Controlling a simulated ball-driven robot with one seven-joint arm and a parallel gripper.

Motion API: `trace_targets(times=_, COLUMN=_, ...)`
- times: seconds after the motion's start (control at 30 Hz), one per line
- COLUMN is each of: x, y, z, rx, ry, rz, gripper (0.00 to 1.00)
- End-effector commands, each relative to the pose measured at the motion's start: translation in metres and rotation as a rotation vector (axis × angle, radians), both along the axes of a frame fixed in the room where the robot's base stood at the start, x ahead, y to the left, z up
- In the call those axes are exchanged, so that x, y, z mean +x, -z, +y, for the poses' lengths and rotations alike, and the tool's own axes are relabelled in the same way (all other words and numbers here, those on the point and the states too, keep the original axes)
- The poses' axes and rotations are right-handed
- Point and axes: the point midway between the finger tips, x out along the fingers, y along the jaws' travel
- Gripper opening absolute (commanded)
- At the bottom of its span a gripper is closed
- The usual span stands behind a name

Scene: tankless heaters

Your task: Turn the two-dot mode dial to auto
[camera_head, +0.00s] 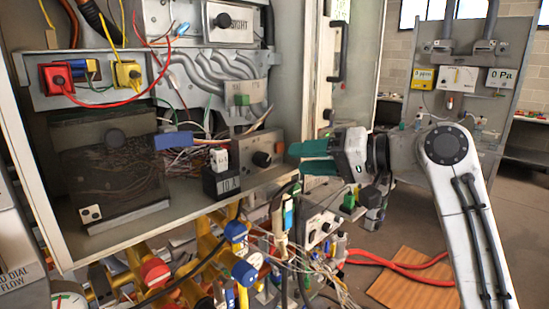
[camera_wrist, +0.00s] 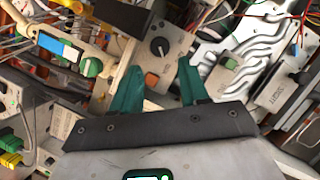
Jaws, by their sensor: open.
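A grey control panel (camera_head: 250,148) with a round black dial (camera_head: 262,159) is at the lower right of the open heater cabinet. In the wrist view the black dial (camera_wrist: 160,46) has a pale pointer mark and sits above an orange button (camera_wrist: 152,79). I cannot clearly read any dots or mode marks by it. My gripper (camera_head: 297,158) has teal fingers, is open and empty, and points left at this panel from the right. In the wrist view my gripper (camera_wrist: 158,64) frames the dial between and just beyond its fingertips, apart from it.
A white two-dot block (camera_head: 92,213) sits low on the cabinet's left. Another dial (camera_head: 223,20) beside a "SIGHT" label is above. A black "10 A" block (camera_head: 222,183) stands left of the panel. Pipes, valves and loose wires crowd below. Open floor lies to the right.

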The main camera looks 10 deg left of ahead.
Motion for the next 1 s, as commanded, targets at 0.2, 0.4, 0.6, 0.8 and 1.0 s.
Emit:
trace_targets(times=0.2, x=0.013, y=0.007, z=0.038, rx=-0.001, ry=-0.001, rz=0.002, gripper=0.44)
trace_targets(times=0.4, x=0.021, y=0.014, z=0.06, rx=-0.002, ry=0.001, rz=0.002, gripper=0.44)
trace_targets(times=0.6, x=0.024, y=0.017, z=0.068, rx=-0.002, ry=0.001, rz=0.0, gripper=0.44)
trace_targets(times=0.8, x=0.024, y=0.017, z=0.068, rx=-0.001, ry=0.002, rz=0.0, gripper=0.44)
trace_targets(times=1.0, x=0.024, y=0.017, z=0.068, rx=-0.001, ry=0.002, rz=0.0, gripper=0.28)
